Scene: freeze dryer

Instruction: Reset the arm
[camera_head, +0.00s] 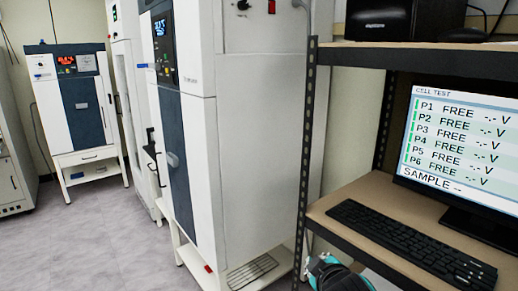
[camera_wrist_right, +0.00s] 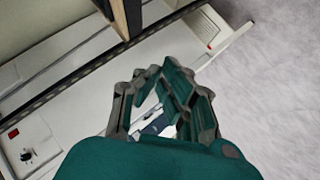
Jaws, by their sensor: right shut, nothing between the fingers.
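My right gripper (camera_wrist_right: 160,78) shows in the right wrist view, with its teal and grey fingers shut and nothing held between them. Behind it in that view are a white cabinet surface and the grey floor. In the head view, a teal and black part of my right arm (camera_head: 336,272) shows at the bottom edge, beside the front of the shelf rack. The rest of that arm is out of frame. My left gripper is in neither view.
A metal rack with a wooden shelf (camera_head: 382,196) holds a keyboard (camera_head: 408,243) and a monitor (camera_head: 461,150) at right. A tall white cabinet (camera_head: 252,150) stands beside it. A smaller unit (camera_head: 85,110) stands further back at left. The floor (camera_head: 95,240) at left is clear.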

